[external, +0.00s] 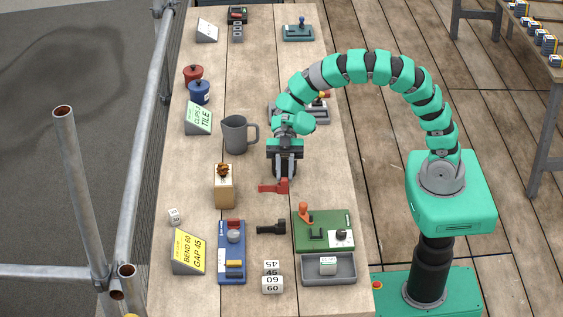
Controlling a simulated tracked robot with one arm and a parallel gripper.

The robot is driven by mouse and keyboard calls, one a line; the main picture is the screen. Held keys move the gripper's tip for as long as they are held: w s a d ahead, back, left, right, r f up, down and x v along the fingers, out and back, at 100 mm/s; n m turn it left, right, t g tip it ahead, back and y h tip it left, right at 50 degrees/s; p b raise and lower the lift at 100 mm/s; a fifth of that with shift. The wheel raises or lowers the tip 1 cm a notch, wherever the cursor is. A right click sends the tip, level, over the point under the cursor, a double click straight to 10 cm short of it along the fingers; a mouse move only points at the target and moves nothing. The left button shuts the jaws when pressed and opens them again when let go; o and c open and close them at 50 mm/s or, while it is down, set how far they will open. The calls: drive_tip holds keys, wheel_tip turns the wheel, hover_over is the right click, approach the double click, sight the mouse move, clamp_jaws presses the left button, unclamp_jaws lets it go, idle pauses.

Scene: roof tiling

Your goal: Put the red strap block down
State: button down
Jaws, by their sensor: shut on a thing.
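The red strap block (272,187) is in the external view, at the middle of the long wooden table (250,60). My gripper (284,177) points down and is shut on it. The block's flat red part sticks out to the left of the fingers. The fingers hide part of the block. I cannot tell whether it touches the table or hangs just above it.
Below the block are a black tool (271,227), a green device (325,231) with an orange-knobbed lever, and a blue device (232,252). A wooden block (224,189) and a grey jug (235,135) stand to the left. A grey tray (328,269) lies at lower right.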

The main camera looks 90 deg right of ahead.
drive_tip(key=s+d+m+t, duration=0.1)
drive_tip(key=s+d, duration=0.3)
drive_tip(key=d, duration=0.3)
drive_tip(key=s+d+m+t+h, duration=0.1)
drive_tip(key=s+d, duration=0.2)
drive_tip(key=d, duration=0.4)
drive_tip(key=s+d+m+t, duration=0.1)
drive_tip(key=s+d, duration=0.3)
drive_tip(key=d, duration=0.3)
drive_tip(key=s+d+m+t+h+b, duration=0.1)
drive_tip(key=s+d+m+t+h, duration=0.15)
drive_tip(key=s+d, duration=0.45)
drive_tip(key=s+d+m+t+h, duration=0.1)
drive_tip(key=s+d+m+t, duration=0.2)
drive_tip(key=s, duration=0.8)
wheel_tip(320, 180, down, 9)
drive_tip(key=w+d, duration=0.2)
drive_tip(key=w, duration=0.2)
drive_tip(key=w+d+f, duration=0.1)
drive_tip(key=w+d, duration=0.2)
drive_tip(key=w, duration=0.2)
drive_tip(key=w+d+f+b, duration=0.1)
drive_tip(key=w+d, duration=0.1)
drive_tip(key=w, duration=0.2)
drive_tip(key=shift+w+d, duration=0.15)
drive_tip(key=shift+w, duration=0.2)
wheel_tip(320, 180, down, 4)
drive_tip(key=shift+r+y+b, duration=0.25)
drive_tip(key=shift+b, duration=0.4)
